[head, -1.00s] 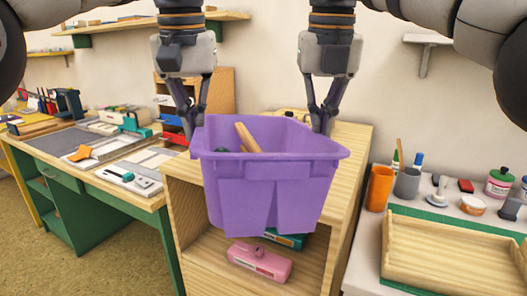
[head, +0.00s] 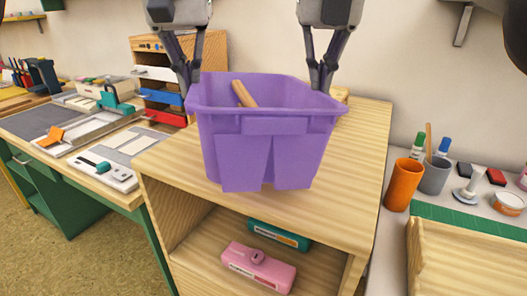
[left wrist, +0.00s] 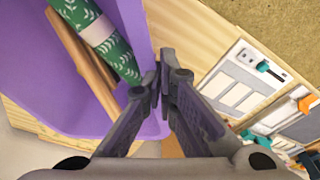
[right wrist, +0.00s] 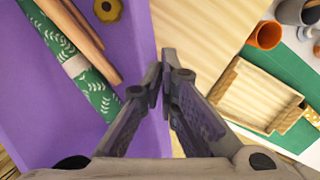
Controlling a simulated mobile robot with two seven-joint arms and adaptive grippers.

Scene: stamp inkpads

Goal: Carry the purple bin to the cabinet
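The purple bin (head: 265,135) is upright over the top of the light wooden cabinet (head: 365,150) in the head view. I cannot tell for certain whether its base touches the cabinet top. My left gripper (head: 189,90) is shut on the bin's left wall, and my right gripper (head: 321,84) is shut on its right wall. The fingers pinch the bin's wall in the left wrist view (left wrist: 160,88) and the right wrist view (right wrist: 164,88). Inside the bin lie a green patterned roll (left wrist: 105,45), wooden sticks (right wrist: 75,22) and a yellow round piece (right wrist: 108,10).
The cabinet's open shelf holds a pink box (head: 258,265) and a teal one (head: 280,235). A workbench (head: 60,150) with trays stands left. On the right are an orange cup (head: 403,185), a grey cup (head: 435,174) and a wooden tray (head: 465,262). Bare cabinet top shows around the bin.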

